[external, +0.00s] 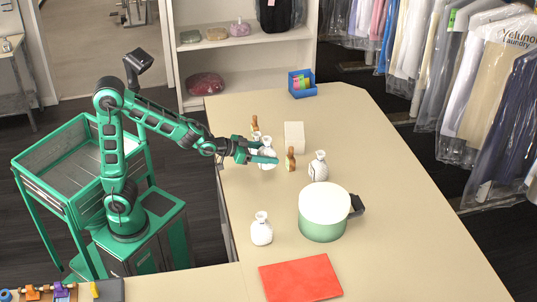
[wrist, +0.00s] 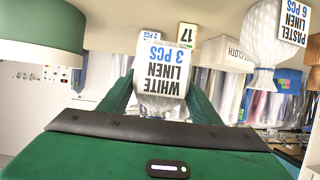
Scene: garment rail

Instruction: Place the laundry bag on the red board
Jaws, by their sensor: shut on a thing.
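The red board (external: 301,278) lies flat and bare at the near end of the tan counter. My gripper (external: 264,156) is over the far left part of the counter, well away from the board. It is shut on a white laundry bag (external: 266,147). In the wrist view the held bag (wrist: 162,78) sits between the fingers (wrist: 160,95), with a label reading WHITE LINEN 3 PCS. The fingers cover part of the bag, and I cannot tell whether its base touches the counter. Other white bags stand at the counter's middle (external: 318,168) and near left (external: 261,231).
A green drum with a white top (external: 323,213) stands between my gripper and the board's right side. A brown figure-like object (external: 291,160) and a white box (external: 294,136) stand close to the gripper. A blue bin (external: 302,84) is at the back. The counter's right side is clear.

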